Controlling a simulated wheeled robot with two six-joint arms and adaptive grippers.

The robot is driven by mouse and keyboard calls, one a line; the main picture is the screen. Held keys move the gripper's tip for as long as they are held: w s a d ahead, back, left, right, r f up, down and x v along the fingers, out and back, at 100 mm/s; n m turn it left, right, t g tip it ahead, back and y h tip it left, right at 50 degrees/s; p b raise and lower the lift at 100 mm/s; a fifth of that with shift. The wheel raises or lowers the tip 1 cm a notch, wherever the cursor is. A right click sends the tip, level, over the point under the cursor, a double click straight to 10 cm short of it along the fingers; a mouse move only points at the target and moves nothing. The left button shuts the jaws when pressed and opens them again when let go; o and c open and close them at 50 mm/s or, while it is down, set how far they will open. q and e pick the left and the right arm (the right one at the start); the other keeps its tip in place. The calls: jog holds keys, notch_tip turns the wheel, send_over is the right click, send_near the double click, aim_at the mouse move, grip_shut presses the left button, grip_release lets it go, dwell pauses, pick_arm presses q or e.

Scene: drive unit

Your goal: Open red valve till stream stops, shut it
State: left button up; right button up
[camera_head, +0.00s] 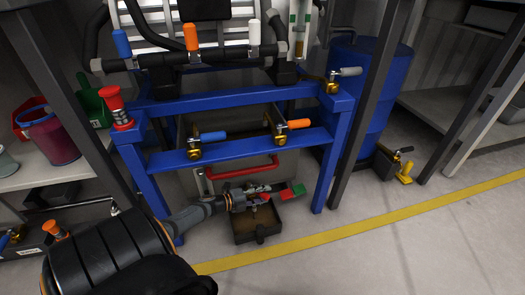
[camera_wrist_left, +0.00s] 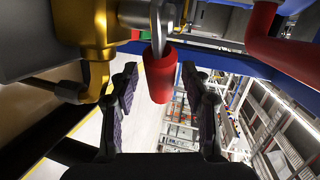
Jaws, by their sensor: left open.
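The red valve handle (camera_wrist_left: 160,75) hangs between the two fingers of my left gripper (camera_wrist_left: 158,92) in the left wrist view. The fingers are spread, one on each side of it, with gaps showing. A brass valve body (camera_wrist_left: 97,40) is at the upper left of that view. In the head view my left gripper (camera_head: 262,194) is low under the blue frame, above a dark drain tray (camera_head: 258,238). The gripper partly hides the valve there. I cannot make out a stream. My right gripper is not in view.
The blue frame (camera_head: 240,146) carries other valves with blue (camera_head: 213,135) and orange (camera_head: 299,123) handles. A red bar (camera_head: 240,170) runs just above my gripper. A blue barrel (camera_head: 360,85) stands behind at right. Open floor (camera_head: 390,245) lies at front right.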

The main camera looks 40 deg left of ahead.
pick_arm(q)
jog(key=v, duration=0.7)
jog(key=shift+s, duration=0.25)
jog(key=shift+a, duration=0.1)
